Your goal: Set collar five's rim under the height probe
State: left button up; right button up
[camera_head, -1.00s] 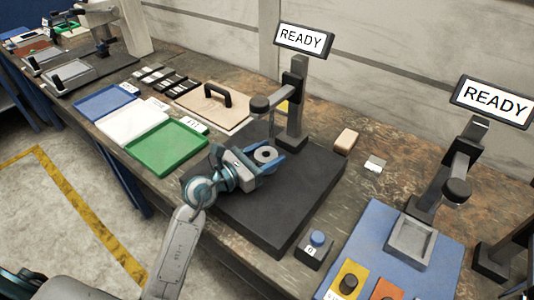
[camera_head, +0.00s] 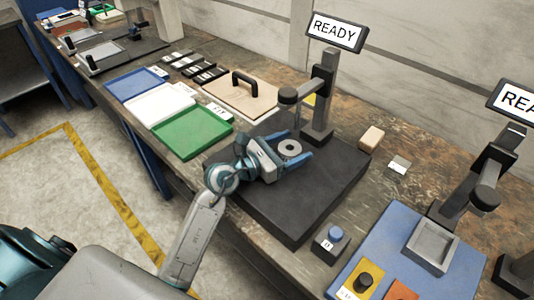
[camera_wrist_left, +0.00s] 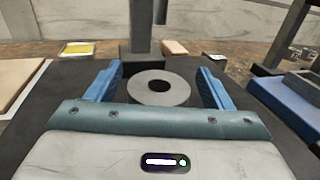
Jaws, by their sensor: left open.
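A grey ring-shaped collar (camera_head: 289,148) lies flat on the black base plate (camera_head: 292,212) of the height probe stand. In the left wrist view the collar (camera_wrist_left: 159,88) sits between the blue fingers with a gap on each side. My left gripper (camera_head: 293,148) is open around it. The height probe's round head (camera_head: 288,95) hangs from the stand's arm, above and just behind the collar in the picture. Its screen (camera_head: 335,32) reads READY. A number on the collar cannot be made out. My right gripper is not in view.
Blue, white and green trays (camera_head: 192,132) stand to the left, with a wooden board with a black handle (camera_head: 240,97) behind. A second probe stand (camera_head: 485,178) and blue panel (camera_head: 385,237) are farther right.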

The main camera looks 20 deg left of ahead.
pick_arm(q)
jog(key=shift+r, duration=0.5)
jog(key=b+v, duration=0.1)
jog(key=v, duration=0.9)
jog(key=shift+s+a, duration=0.2)
jog(key=shift+s, duration=0.05)
jog(key=shift+s+a+r, duration=0.1)
jog(key=shift+s+a, duration=0.3)
jog(key=shift+s, duration=0.15)
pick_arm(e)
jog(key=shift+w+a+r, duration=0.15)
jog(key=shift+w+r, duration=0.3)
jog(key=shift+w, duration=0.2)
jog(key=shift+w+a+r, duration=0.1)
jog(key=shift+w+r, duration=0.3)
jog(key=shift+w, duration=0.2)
